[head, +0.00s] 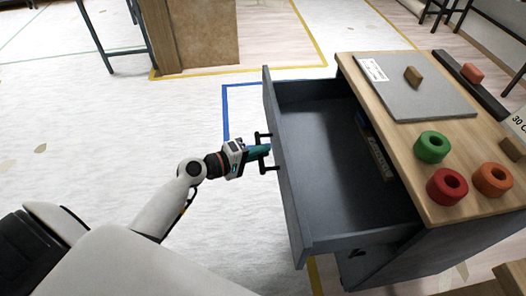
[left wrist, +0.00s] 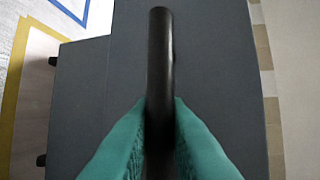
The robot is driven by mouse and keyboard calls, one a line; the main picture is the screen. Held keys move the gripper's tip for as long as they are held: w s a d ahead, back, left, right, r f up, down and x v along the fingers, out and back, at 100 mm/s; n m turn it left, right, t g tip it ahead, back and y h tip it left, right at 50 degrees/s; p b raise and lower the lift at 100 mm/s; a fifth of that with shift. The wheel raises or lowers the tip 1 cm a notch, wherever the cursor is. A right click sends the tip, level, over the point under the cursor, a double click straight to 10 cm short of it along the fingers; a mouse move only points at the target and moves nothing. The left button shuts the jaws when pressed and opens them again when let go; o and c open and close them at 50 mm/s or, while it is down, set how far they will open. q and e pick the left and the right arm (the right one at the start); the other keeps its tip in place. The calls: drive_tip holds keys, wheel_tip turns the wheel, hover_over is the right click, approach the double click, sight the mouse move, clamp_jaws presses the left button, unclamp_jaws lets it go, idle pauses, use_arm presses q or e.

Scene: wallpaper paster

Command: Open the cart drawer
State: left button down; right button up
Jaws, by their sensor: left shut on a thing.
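The grey cart (head: 405,262) with a wooden top stands at the right in the head view. Its drawer (head: 302,232) is pulled well out to the left, and its dark interior shows. My left gripper (head: 265,150) is shut on the drawer's black handle (head: 268,168). In the left wrist view the green fingers (left wrist: 160,125) lie on both sides of the dark handle bar (left wrist: 160,50), in front of the grey drawer front (left wrist: 215,60). My right gripper is not in view.
A wooden stand (head: 195,35) is at the back. The floor left of the drawer is clear.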

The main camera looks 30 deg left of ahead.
use_arm(q)
drive_tip(key=c, duration=1.4)
unclamp_jaws()
